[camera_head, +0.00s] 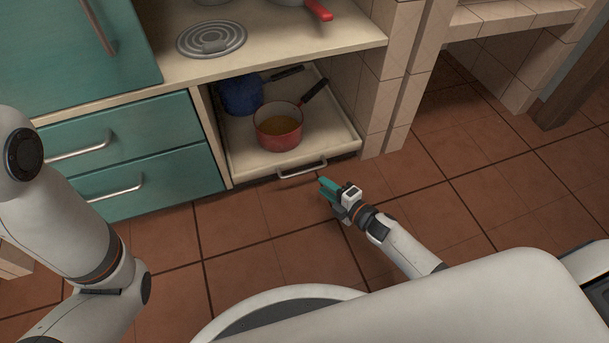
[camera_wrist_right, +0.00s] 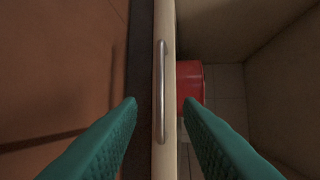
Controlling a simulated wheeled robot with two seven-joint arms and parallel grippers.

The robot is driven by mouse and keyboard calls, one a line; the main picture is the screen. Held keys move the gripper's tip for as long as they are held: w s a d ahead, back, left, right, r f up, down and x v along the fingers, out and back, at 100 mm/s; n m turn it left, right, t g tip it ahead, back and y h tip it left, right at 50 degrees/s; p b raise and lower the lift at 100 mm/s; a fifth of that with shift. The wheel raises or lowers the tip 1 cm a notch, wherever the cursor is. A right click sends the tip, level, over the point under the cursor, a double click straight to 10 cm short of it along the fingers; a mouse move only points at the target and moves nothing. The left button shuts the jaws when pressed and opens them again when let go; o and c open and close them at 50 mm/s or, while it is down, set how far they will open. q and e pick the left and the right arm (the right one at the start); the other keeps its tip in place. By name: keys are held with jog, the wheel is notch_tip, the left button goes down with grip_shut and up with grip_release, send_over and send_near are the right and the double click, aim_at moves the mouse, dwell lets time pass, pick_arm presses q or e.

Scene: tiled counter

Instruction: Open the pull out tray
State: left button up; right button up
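The pull out tray (camera_head: 332,139) is a cream, low-sided tray in the lower cabinet opening. Its front edge (camera_wrist_right: 168,25) also shows in the right wrist view. A silver bar handle (camera_head: 302,170) is on its front, and this handle (camera_wrist_right: 162,90) runs upright in the right wrist view. My right gripper (camera_head: 326,188) is just in front of and to the right of the handle. Its teal fingers (camera_wrist_right: 160,102) are open and apart, with the handle in line with the gap between them. No contact is visible. My left arm shows at the left, but its gripper is out of view.
A red pot (camera_head: 278,134) and a blue pot (camera_head: 241,97) stand on the tray. Teal drawers (camera_head: 130,150) are at the left and a tiled pillar (camera_head: 378,95) at the right. The tiled floor (camera_head: 250,235) in front of the tray is clear apart from my own arm.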

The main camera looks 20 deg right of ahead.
aim_at(305, 172)
jog(key=b+x, duration=0.4)
jog(key=x, duration=0.4)
jog(key=shift+f, duration=0.1)
jog(key=shift+w+a, duration=0.3)
jog(key=shift+w, duration=0.35)
jog(key=shift+c, duration=0.4)
grip_shut()
